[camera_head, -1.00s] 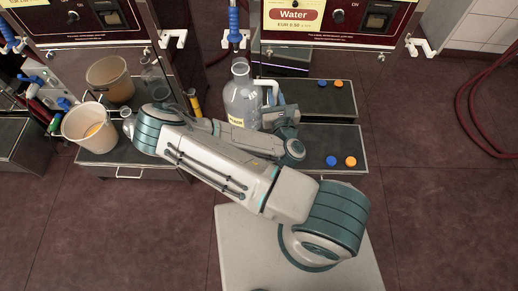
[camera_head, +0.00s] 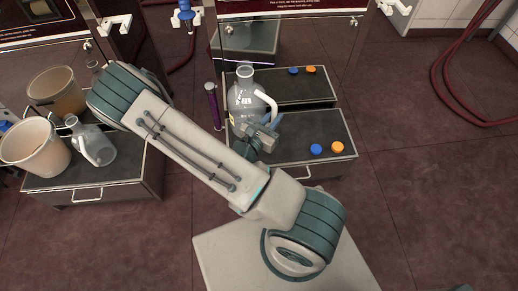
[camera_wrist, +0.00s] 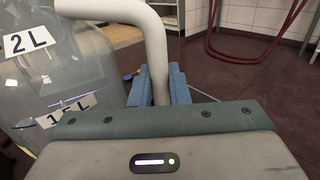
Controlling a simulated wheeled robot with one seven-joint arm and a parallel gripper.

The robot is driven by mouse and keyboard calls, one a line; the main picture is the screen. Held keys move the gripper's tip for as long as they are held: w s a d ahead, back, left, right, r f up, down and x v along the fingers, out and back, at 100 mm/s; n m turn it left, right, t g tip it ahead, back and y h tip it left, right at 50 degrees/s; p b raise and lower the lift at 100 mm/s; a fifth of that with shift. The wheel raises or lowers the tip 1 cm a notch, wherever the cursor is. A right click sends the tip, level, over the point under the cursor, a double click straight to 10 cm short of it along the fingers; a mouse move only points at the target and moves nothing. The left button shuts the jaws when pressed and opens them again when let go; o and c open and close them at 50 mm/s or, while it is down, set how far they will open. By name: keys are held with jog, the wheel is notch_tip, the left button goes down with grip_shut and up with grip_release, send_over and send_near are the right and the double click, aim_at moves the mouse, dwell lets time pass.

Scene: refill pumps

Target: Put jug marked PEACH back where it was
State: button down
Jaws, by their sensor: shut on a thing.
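A clear jug (camera_head: 243,98) with a white handle stands upright at the left end of the dark shelves under the right machine. A corner of a yellow label shows low on its left side, but no name can be read. My gripper (camera_head: 264,134) is at its front right. In the wrist view the blue fingers (camera_wrist: 160,87) are shut on the white handle (camera_wrist: 157,50), and the jug wall (camera_wrist: 55,75) with "2 L" and "1.5 L" marks fills the left. I cannot tell whether the jug's base touches the shelf.
A second clear jug (camera_head: 98,148) and two beige buckets (camera_head: 35,150) (camera_head: 57,92) are at the left stand (camera_head: 100,188). Blue and orange caps (camera_head: 316,149) (camera_head: 337,147) lie on the front shelf (camera_head: 290,163). A purple tube (camera_head: 212,106) is left of the held jug. Floor at right is clear.

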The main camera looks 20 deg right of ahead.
jog(key=s+f+m+g+h+b, duration=0.3)
jog(key=s+f+m+g+b, duration=0.35)
jog(key=f, duration=0.45)
jog(key=w+d+f+n+g+b, duration=0.1)
jog(key=w+d+f+b, duration=0.1)
jog(key=w+f+b, duration=0.4)
jog(key=shift+w+d+f, duration=0.35)
jog(key=shift+w+f, duration=2.15)
jog(key=shift+w, duration=0.25)
jog(key=shift+f, duration=0.15)
jog(key=c, duration=1.4)
grip_release()
